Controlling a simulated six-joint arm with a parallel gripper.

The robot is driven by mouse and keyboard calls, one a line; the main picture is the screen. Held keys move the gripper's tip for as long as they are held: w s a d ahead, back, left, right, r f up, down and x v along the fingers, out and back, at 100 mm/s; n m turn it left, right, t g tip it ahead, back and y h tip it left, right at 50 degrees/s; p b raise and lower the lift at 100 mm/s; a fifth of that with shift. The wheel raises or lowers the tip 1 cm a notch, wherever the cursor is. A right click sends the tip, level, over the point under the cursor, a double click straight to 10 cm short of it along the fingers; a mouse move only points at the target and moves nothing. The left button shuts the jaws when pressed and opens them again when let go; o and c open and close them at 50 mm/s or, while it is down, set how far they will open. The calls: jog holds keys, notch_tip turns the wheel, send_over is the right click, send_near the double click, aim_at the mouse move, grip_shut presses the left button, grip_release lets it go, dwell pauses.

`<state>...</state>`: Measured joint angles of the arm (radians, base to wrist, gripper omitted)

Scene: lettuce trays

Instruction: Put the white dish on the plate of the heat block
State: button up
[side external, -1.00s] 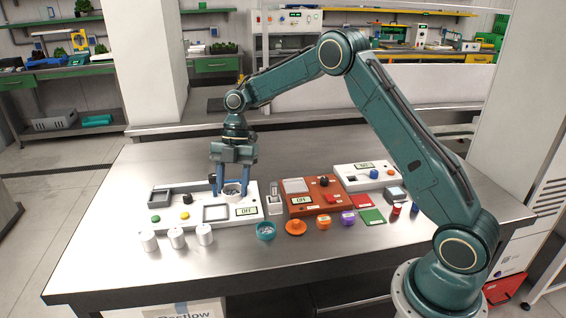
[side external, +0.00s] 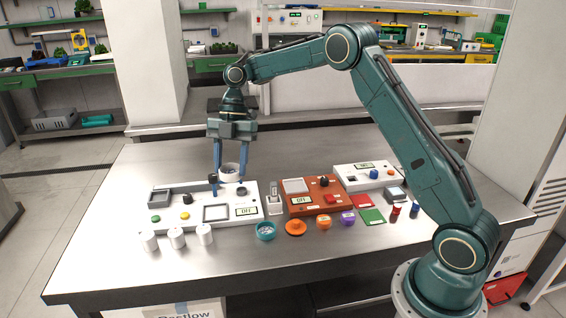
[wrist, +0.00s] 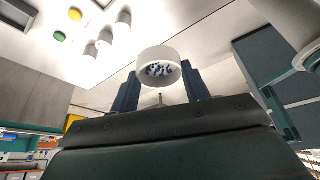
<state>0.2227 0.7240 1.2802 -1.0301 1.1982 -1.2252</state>
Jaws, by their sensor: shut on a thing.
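The white dish (side external: 230,173) is round and holds small blue and white bits, which show inside it in the wrist view (wrist: 158,58). My gripper (side external: 231,172) is shut on the dish, with a blue finger on each side. It holds the dish above the back part of the white instrument (side external: 234,214) at the left. I cannot tell which is the heat block.
White cylinders (side external: 177,238) stand in front of the left instrument. A teal bowl (side external: 265,231), an orange disc (side external: 295,228) and small orange and purple jars are in front, further right. Another white instrument (side external: 368,177) is at the back right. The table's front left is clear.

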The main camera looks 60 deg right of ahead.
jog(key=s+d+f+m, duration=0.1)
jog(key=d+f, duration=0.2)
jog(key=d, duration=0.5)
jog(key=d+f+m+t, duration=0.1)
jog(key=d+f, duration=0.3)
jog(key=d, duration=0.5)
jog(key=s+d+f+m, duration=0.1)
jog(key=d+f, duration=0.3)
jog(key=d, duration=0.5)
jog(key=shift+s+d+m+t, duration=0.15)
jog(key=shift+s+m+t, duration=0.2)
jog(key=shift+m, duration=0.35)
jog(key=shift+f, duration=0.15)
jog(key=shift+f, duration=2.55)
jog(key=shift+f, duration=0.7)
